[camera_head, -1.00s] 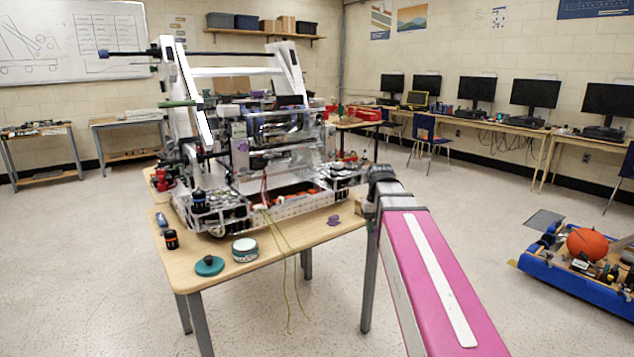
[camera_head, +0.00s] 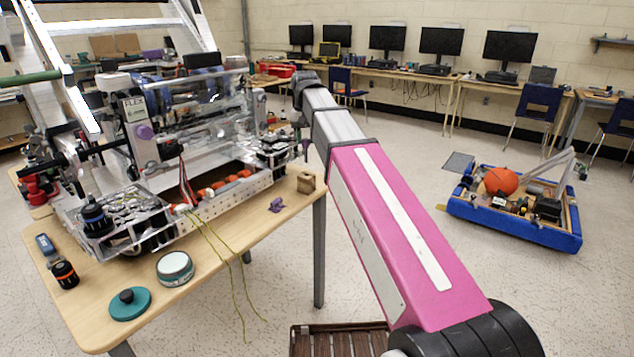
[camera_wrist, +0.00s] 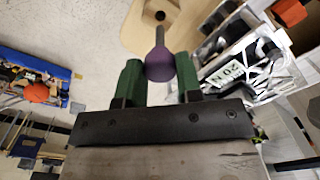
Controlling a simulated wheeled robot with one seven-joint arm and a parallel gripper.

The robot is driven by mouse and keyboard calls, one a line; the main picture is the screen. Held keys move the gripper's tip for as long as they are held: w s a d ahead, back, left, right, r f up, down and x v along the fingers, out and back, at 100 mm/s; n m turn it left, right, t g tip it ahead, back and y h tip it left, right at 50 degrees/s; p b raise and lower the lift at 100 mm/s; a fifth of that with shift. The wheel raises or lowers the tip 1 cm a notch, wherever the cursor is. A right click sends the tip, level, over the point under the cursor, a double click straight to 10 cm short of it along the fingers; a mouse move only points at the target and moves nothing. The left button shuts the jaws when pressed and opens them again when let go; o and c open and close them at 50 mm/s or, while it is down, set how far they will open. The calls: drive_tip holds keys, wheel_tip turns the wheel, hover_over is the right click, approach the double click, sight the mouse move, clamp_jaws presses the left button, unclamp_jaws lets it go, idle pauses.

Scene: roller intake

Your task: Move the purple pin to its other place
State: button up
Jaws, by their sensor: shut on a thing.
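My gripper (camera_wrist: 159,82) has green fingers in the wrist view and is shut on the purple pin (camera_wrist: 158,66). The pin's round head sits between the fingers and its thinner shaft points away from my gripper. In the head view the pin (camera_head: 306,147) shows small and dark below the end of my arm, above a small wooden block (camera_head: 306,183) at the table's right corner. The block has a dark hole. The pin appears clear of the block; the exact gap is hard to tell. In the head view the fingers are barely visible.
The large robot mechanism (camera_head: 150,150) fills much of the wooden table (camera_head: 235,235) and has a purple knob on its side. A small purple piece (camera_head: 276,204), a round tin (camera_head: 175,268) and a teal disc (camera_head: 130,303) lie near the front edge. Yellow wires hang over it.

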sight(306, 161)
drive_tip(key=shift+w+a, duration=0.1)
drive_tip(key=shift+w, duration=0.1)
drive_tip(key=shift+f, duration=0.25)
wheel_tip(306, 161, down, 9)
drive_tip(key=shift+f, duration=0.1)
drive_tip(key=shift+f, duration=0.35)
drive_tip(key=o, duration=0.7)
wheel_tip(306, 161, up, 13)
drive_tip(key=shift+f, duration=0.1)
idle(0.4)
